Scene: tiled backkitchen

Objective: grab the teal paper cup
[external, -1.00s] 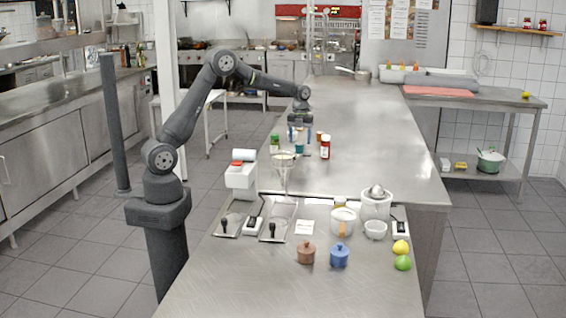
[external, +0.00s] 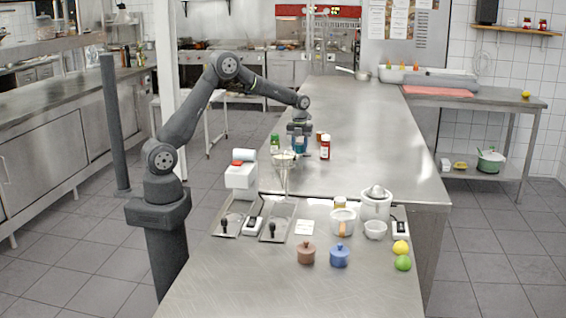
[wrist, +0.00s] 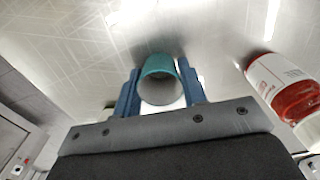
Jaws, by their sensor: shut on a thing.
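The teal paper cup (wrist: 158,66) is between the two blue fingers of my gripper (wrist: 160,92) in the wrist view, with its pale open mouth toward the camera. The fingers are shut on its sides. In the external view my gripper (external: 300,143) is low over the far steel table, and the teal cup (external: 300,149) is small and partly hidden by the fingers. I cannot tell whether the cup touches the table.
A red-and-white bottle (external: 325,148) stands close to the right of the gripper; it also shows in the wrist view (wrist: 280,88). A green-topped jar (external: 275,143) stands to the left and a brown jar (external: 320,136) behind. The table's right half is clear.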

